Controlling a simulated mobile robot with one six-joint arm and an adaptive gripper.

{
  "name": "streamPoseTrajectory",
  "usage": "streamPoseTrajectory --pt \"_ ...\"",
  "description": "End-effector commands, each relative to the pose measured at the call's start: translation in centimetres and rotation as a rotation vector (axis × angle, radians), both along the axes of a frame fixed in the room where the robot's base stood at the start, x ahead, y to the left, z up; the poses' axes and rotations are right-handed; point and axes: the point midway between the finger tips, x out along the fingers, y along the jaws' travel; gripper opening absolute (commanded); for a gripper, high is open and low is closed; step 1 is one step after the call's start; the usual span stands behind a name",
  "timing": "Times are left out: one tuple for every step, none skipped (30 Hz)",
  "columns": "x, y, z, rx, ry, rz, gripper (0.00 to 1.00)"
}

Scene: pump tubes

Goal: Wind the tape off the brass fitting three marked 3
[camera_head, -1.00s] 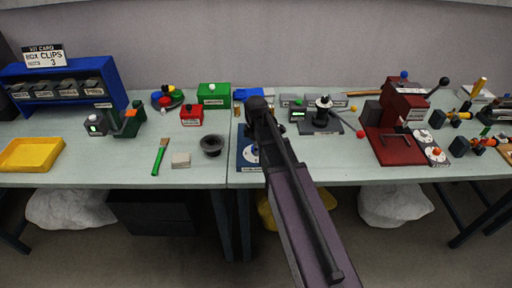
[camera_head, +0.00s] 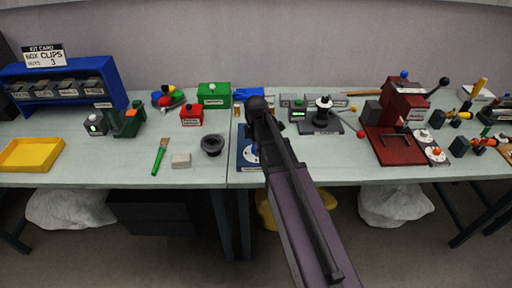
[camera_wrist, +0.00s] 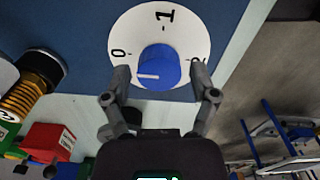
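In the wrist view my gripper (camera_wrist: 159,82) is open, its two fingers spread on either side of a blue knob (camera_wrist: 159,66), with gaps showing. The knob sits on a white dial (camera_wrist: 188,25) marked 0 and 1, on a blue panel (camera_wrist: 82,28). The knob's white line points left, a little below the 0. A threaded brass fitting (camera_wrist: 36,86) with a dark end lies at the left edge, apart from the fingers. I see no number on it and cannot tell whether tape is on it. In the head view my arm hides my gripper and part of the blue panel (camera_head: 244,160).
A black spool stand (camera_head: 322,128) with a red-knobbed lever and a red press (camera_head: 388,148) stand to the right.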

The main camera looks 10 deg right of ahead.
Motion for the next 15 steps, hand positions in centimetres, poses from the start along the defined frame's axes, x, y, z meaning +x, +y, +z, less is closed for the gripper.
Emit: streamPoseTrajectory --pt "0.01 0.00 0.00 0.000 0.000 0.000 0.88" --pt "0.02 -0.01 0.00 0.000 -0.001 -0.001 0.88" --pt "0.03 -0.01 0.01 0.000 -0.001 -0.001 0.88" --pt "0.03 -0.01 0.01 0.000 -0.001 -0.001 0.88" --pt "0.03 -0.01 0.01 0.000 -0.001 -0.001 0.88" --pt "0.04 -0.02 0.01 0.000 -0.001 -0.001 0.88" --pt "0.04 -0.02 0.01 0.000 -0.001 -0.001 0.88" --pt "0.05 -0.02 0.01 0.000 -0.001 -0.001 0.88" --pt "0.06 -0.02 0.01 0.000 -0.001 -0.001 0.88" --pt "0.06 -0.02 0.02 0.000 -0.001 -0.002 0.88" --pt "0.06 -0.03 0.02 -0.001 -0.001 -0.002 0.88" --pt "0.06 -0.03 0.02 -0.001 -0.001 -0.003 0.88" --pt "0.06 -0.03 0.02 -0.001 -0.001 -0.005 0.88" --pt "0.06 -0.03 0.02 -0.001 -0.001 -0.007 0.88" --pt "0.06 -0.03 0.02 -0.001 -0.001 -0.011 0.88"
